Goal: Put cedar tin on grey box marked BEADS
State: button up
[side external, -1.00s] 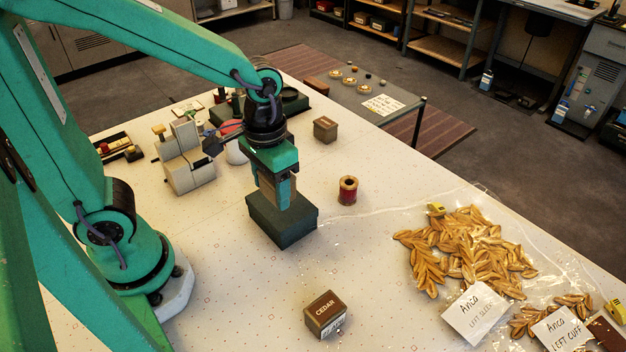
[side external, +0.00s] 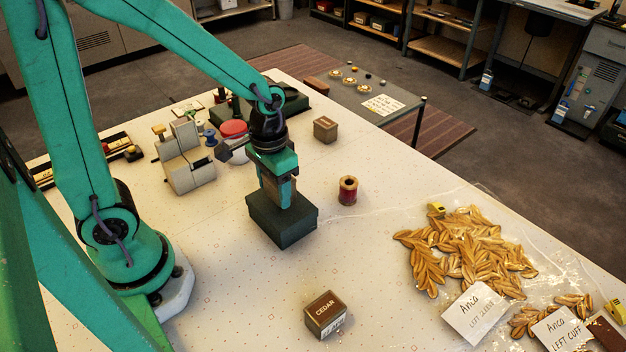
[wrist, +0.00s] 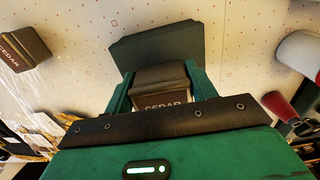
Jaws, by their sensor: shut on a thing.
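My gripper (side external: 277,185) is shut on a brown cedar tin, whose CEDAR label (wrist: 163,106) shows between the fingers in the wrist view. The tin (side external: 287,191) is partly hidden by the fingers in the side view. It is over the top of a dark grey box (side external: 284,228), touching it or very close; I cannot tell which. The box (wrist: 155,42) also shows beyond the tin in the wrist view. No BEADS marking is visible on it. A second tin marked CEDAR (side external: 325,314) stands on the table at the front, apart from the box.
A red spool (side external: 348,190) stands right of the box, and another brown tin (side external: 325,129) stands behind. A beige machine (side external: 185,158) is at left. Gold leaf pieces (side external: 470,250) and paper labels lie at right. The table between the box and the front tin is clear.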

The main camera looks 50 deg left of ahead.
jog(key=shift+f, duration=0.85)
jog(key=shift+f, duration=0.2)
jog(key=o, duration=1)
jog(key=shift+r, duration=0.1)
jog(key=shift+r, duration=6.1)
